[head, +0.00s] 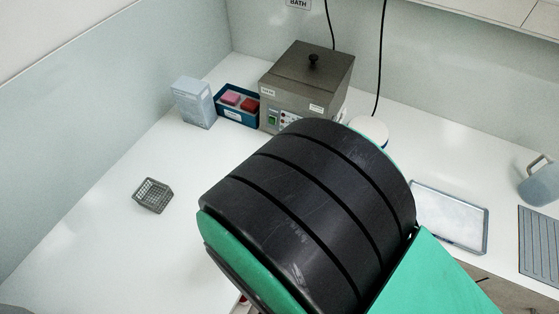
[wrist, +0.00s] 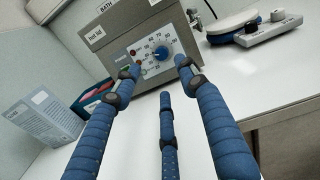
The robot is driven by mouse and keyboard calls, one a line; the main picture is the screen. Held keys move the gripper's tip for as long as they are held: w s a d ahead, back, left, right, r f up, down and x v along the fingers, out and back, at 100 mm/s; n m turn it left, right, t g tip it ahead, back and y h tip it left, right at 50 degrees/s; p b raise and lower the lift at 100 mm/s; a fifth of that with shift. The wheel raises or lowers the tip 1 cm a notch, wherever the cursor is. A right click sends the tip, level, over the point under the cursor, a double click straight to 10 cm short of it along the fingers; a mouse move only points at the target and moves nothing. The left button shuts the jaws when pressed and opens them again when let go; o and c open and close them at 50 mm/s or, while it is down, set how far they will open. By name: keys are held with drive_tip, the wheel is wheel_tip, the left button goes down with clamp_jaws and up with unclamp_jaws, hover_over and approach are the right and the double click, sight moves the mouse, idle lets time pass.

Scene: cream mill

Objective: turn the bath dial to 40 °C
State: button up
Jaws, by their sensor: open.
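The grey metal water bath (head: 306,82) stands at the back of the bench, its lid shut. In the wrist view the bath (wrist: 112,42) shows a pale front panel with a blue dial (wrist: 161,53) ringed by printed numbers. Which number the dial points to is too small to tell. My gripper (wrist: 159,75) has blue fingers with dark joints and is open and empty. Its fingertips spread on both sides of and below the dial in the picture; I see no contact. In the head view my dark and green arm hides the gripper and the dial.
A pale blue box (head: 193,103) and a blue tray (head: 237,117) with pink and red items stand left of the bath. A wire basket (head: 153,195) sits front left. A round white-topped device (wrist: 233,24) and control box (wrist: 268,29) are right. A shallow tray (head: 450,216) lies farther right.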

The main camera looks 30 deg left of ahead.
drive_tip(key=shift+r, duration=0.1)
drive_tip(key=r+g+p, duration=0.1)
drive_tip(key=r, duration=0.1)
drive_tip(key=r+m+g+p, duration=0.1)
drive_tip(key=g+p, duration=0.1)
drive_tip(key=s+r+m+g+h+p, duration=0.1)
drive_tip(key=r+p, duration=0.1)
drive_tip(key=shift+a+r, duration=0.35)
drive_tip(key=shift+w, duration=0.15)
idle(0.3)
drive_tip(key=b+x, duration=0.2)
drive_tip(key=x, duration=1.1)
drive_tip(key=shift+f+b, duration=0.4)
drive_tip(key=shift+f, duration=0.05)
drive_tip(key=shift+w, duration=0.15)
drive_tip(key=shift+c, duration=0.5)
clamp_jaws()
